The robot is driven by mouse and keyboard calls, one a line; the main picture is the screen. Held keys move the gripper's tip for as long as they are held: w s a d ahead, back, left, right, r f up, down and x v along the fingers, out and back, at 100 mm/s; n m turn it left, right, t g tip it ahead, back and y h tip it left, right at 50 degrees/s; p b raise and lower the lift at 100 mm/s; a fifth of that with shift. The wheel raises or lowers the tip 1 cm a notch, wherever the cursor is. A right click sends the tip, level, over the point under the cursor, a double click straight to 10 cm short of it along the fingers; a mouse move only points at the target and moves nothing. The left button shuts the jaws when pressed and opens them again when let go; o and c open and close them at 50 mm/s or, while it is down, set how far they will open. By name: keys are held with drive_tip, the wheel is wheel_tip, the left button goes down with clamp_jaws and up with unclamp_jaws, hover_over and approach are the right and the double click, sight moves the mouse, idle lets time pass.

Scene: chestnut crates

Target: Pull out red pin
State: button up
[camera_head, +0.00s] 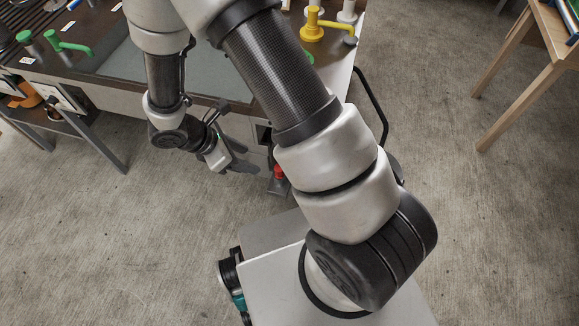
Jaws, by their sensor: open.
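A small red piece (279,172), which looks like the red pin, shows below the front edge of the bench. It sits at a dark grey bracket (278,187), and my arm passes close to its right. My gripper (247,158) is open, with its dark fingers pointing right toward the red piece. A short gap shows between the fingertips and the red piece, and nothing shows between the fingers. How the pin sits in the bracket is too small to tell.
The bench (120,88) spans the back, with a green lever (70,46) at left and a yellow lever (325,28) at right. A wooden table (548,40) stands at the far right. The floor (490,230) is clear at the right.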

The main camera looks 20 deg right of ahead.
drive_tip(key=b, duration=0.3)
approach(276, 169)
drive_tip(key=x, duration=0.4)
drive_tip(key=shift+s+f, duration=0.25)
drive_tip(key=shift+f, duration=0.1)
drive_tip(key=shift+w+b+x, duration=0.15)
drive_tip(key=shift+b+x, duration=0.35)
drive_tip(key=shift+x, duration=1)
drive_tip(key=shift+w+b+x, duration=0.15)
drive_tip(key=shift+b+x, duration=0.35)
drive_tip(key=shift+x, duration=1)
drive_tip(key=shift+r, duration=0.1)
drive_tip(key=shift+c, duration=0.2)
drive_tip(key=c, duration=1.2)
drive_tip(key=shift+o, duration=0.2)
